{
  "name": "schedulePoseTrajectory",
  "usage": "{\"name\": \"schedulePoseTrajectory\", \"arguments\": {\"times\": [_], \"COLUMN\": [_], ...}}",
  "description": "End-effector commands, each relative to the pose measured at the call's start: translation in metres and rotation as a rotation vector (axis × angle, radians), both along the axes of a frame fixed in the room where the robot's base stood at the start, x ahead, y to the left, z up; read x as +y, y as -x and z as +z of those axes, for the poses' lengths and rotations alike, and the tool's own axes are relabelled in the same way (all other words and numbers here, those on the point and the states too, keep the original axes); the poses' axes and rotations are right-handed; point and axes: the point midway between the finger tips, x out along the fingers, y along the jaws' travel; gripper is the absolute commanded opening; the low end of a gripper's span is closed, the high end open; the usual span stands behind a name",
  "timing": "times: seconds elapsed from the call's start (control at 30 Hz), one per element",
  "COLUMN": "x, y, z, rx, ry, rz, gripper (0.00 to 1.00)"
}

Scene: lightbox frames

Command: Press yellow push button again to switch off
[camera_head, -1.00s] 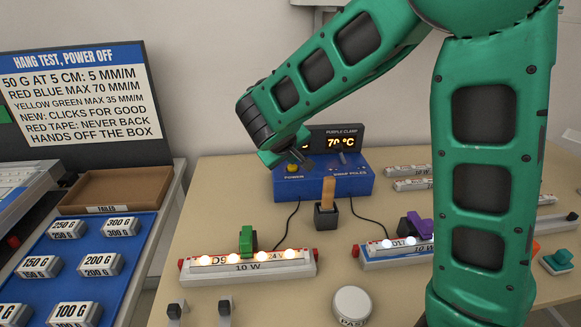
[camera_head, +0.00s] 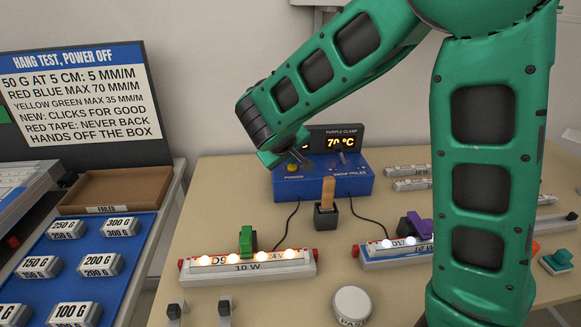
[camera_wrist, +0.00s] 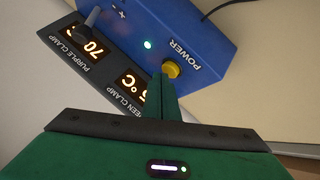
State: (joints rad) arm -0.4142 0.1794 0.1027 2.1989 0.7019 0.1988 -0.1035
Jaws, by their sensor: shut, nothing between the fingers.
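The yellow push button (camera_wrist: 171,69) sits on the blue power box (camera_wrist: 205,48), beside the word POWER. It also shows in the head view (camera_head: 292,168) near the left end of the box's top. My gripper (camera_wrist: 163,76) is shut and empty. Its fingertips are right at the button's edge in the wrist view; whether they touch it I cannot tell. A green indicator light (camera_wrist: 148,44) on the box is lit. In the head view my wrist is above the box and hides part of the display.
The display (camera_head: 340,139) behind the box reads 70 °C for the purple clamp. Two lamp bars glow, one with a green clamp (camera_head: 247,241), one with a purple clamp (camera_head: 418,226). A wooden-handled tool stands in a black holder (camera_head: 326,216) before the box.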

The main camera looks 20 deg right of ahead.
Motion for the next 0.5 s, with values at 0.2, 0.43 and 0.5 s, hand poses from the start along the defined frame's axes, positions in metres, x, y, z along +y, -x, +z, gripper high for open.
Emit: {"name": "schedulePoseTrajectory", "arguments": {"times": [0.2,0.43,0.5], "x": [0.0004,0.0004,0.0004], "y": [0.0012,0.0016,0.0016], "z": [-0.0066,-0.0072,-0.0073], "rx": [0.000,0.001,0.002], "ry": [0.000,0.001,0.000], "rz": [0.000,0.000,0.001], "gripper": [0.00,0.00,0.00]}}
